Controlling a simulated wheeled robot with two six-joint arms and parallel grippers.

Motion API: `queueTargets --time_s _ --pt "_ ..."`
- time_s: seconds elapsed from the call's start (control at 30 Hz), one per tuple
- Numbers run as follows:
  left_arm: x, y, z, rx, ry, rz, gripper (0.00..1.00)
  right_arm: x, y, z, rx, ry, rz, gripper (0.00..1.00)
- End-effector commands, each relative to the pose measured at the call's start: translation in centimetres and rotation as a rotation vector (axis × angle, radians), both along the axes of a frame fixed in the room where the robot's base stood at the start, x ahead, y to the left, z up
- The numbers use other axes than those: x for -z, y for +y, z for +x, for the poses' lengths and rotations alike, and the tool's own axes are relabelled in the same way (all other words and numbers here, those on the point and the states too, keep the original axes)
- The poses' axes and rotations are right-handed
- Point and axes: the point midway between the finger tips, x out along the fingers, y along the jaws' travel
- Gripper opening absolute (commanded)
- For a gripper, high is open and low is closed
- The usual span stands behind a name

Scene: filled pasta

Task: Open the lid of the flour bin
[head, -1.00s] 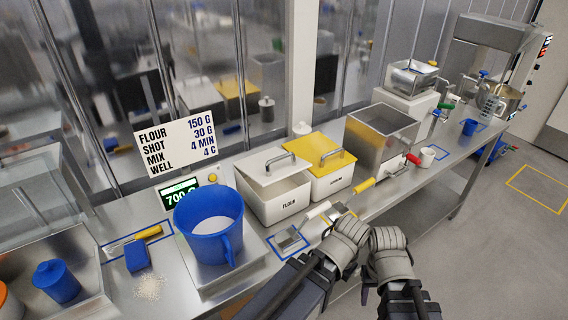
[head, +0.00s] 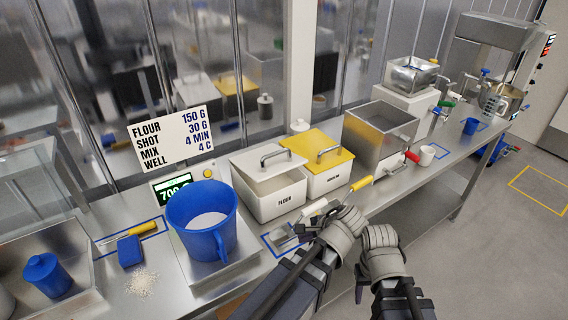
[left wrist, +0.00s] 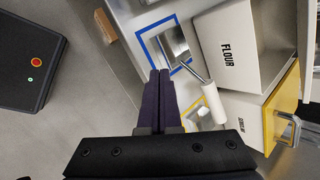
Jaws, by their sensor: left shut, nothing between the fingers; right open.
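The white flour bin (head: 276,202) stands on the steel bench, its label facing me; it also shows in the left wrist view (left wrist: 251,38). Its white lid (head: 252,163) with a grey bar handle (head: 273,156) is on top. A grey gap shows between the lid's front edge and the bin's front rim; I cannot tell how far the lid is tilted. My left gripper (head: 347,212) is in front of the bins, apart from the lid. In the left wrist view its fingers (left wrist: 160,75) are shut and empty. My right gripper (head: 378,232) is beside it, open, fingers barely visible.
A yellow-lidded bin (head: 326,180) stands right of the flour bin. A white-handled scoop (left wrist: 214,103) lies by a blue outline in front. A blue jug (head: 203,225) on a scale is to the left. A steel box (head: 377,140) stands further right.

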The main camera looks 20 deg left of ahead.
Motion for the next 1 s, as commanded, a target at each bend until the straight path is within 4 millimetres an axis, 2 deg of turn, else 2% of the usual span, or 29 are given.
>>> queueTargets --time_s 0.13,0.3,0.5,0.7,1.0 --pt "-2.3 2.8 4.5 0.263 0.044 0.322 0.00 1.6 0.0 0.0 0.000 0.000 0.000 0.50" --pt "-7.2 4.7 9.1 0.538 0.192 0.772 0.00 2.8 0.0 0.0 0.001 0.000 0.000 0.50" --pt "-11.2 4.9 11.6 0.680 0.359 1.097 0.00 3.5 0.0 0.0 0.001 0.000 0.000 0.50" --pt "-12.3 4.8 12.1 0.709 0.412 1.181 0.00 3.5 0.0 0.0 0.001 0.000 0.000 0.50" --pt "-12.1 4.7 12.4 0.709 0.409 1.178 0.00 3.6 0.0 0.0 0.001 0.000 0.000 0.50"
